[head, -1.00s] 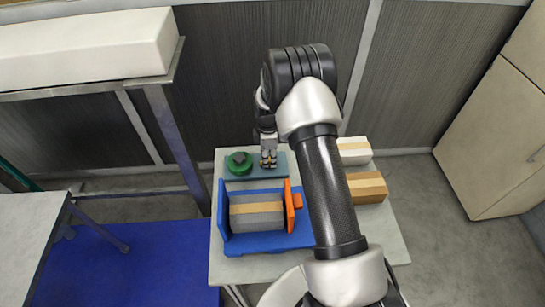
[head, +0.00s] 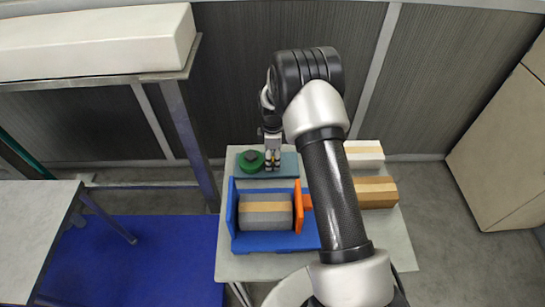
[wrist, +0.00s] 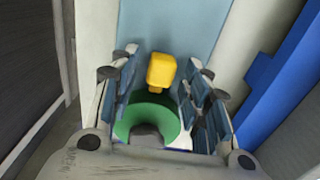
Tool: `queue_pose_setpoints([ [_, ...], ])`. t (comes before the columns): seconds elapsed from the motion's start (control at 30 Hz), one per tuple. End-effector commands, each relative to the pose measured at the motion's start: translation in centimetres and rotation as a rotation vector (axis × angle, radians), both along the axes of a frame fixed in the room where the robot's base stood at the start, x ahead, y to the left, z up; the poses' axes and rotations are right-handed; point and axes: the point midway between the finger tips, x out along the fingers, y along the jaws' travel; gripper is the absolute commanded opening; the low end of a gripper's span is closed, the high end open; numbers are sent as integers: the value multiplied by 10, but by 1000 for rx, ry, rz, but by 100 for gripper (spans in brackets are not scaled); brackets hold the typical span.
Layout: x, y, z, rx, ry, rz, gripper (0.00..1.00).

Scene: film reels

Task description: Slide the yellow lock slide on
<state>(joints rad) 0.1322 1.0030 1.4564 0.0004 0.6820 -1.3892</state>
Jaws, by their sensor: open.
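The yellow lock slide (wrist: 161,71) shows in the wrist view as a small yellow block between my two fingers, beyond a green ring (wrist: 148,118) with a dark centre. My gripper (wrist: 165,85) is open, with a finger on each side of the yellow block; I cannot tell whether either touches it. In the head view my gripper (head: 273,160) points down over the teal board (head: 289,171), just right of the green round piece (head: 249,162). The yellow slide is mostly hidden there by the fingers.
A blue stand (head: 272,243) holds a grey roll with a tan band (head: 264,212), beside an orange end plate (head: 298,206). A white box (head: 363,152) and a brown box (head: 375,192) lie to the right. Bare tabletop (head: 388,240) shows at the front right.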

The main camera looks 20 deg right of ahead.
Motion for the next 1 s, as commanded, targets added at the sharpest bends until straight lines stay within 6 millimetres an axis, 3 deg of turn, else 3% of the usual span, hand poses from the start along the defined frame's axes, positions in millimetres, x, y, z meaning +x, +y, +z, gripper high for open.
queue_pose_setpoints([
  [0.17, 1, 0, 13, -1, -3, 0, 43],
  [0.6, 1, 0, 99, -1, -4, 0, 43],
  [0.8, 0, 1, 118, 0, 0, 0, 43],
  [1.0, 0, 0, 120, 0, 1, 0, 43],
])
